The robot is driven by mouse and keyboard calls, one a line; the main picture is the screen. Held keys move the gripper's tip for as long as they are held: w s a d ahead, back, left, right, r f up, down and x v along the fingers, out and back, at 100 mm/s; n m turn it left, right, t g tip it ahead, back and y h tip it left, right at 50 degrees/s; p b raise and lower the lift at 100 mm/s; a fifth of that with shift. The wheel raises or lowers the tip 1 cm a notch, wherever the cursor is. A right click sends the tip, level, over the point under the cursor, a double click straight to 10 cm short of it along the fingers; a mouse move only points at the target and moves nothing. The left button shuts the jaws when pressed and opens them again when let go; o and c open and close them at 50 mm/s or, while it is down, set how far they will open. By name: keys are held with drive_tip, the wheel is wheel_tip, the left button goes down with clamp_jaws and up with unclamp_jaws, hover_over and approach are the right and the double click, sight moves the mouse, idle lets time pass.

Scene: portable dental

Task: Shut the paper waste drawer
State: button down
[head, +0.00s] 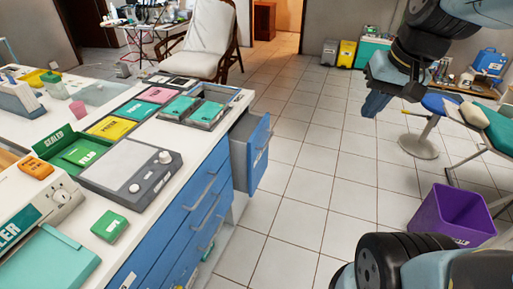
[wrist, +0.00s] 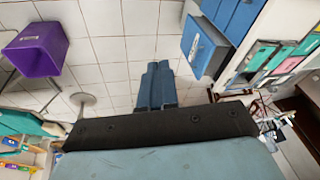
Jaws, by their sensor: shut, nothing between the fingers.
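An open blue drawer (head: 259,152) with a grey inside sticks out from the far end of the blue cabinet in the head view. Its front has a label too small to read, so I cannot confirm it is the paper waste drawer. It also shows in the wrist view (wrist: 207,48), upper right of my fingers. My gripper (head: 373,106) is shut and empty, held in the air to the right of the drawer and apart from it. In the wrist view the closed fingers (wrist: 157,66) show over the tiled floor.
The cabinet's other drawers (head: 190,225) look shut. Its white top (head: 165,135) carries trays, a grey device and green boxes. A purple bin (head: 457,213) stands at the right near a round-based stool (head: 418,145). Clear tiled floor (head: 315,150) lies between drawer and stool.

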drive_tip(key=w+a+f+m+g+y, duration=0.3)
drive_tip(key=w+a+f+m+y, duration=0.15)
drive_tip(key=w+f, duration=0.5)
drive_tip(key=w+a+f+m+g+y, duration=0.35)
drive_tip(key=w+a+f+y, duration=0.25)
drive_tip(key=w+f, duration=0.35)
drive_tip(key=m+t+y, duration=0.5)
drive_tip(key=m+t, duration=0.5)
drive_tip(key=m, duration=0.3)
approach(252, 155)
drive_tip(key=shift+g, duration=0.25)
drive_tip(key=x, duration=0.7)
drive_tip(key=shift+w+d, duration=0.1)
drive_tip(key=shift+w, duration=0.25)
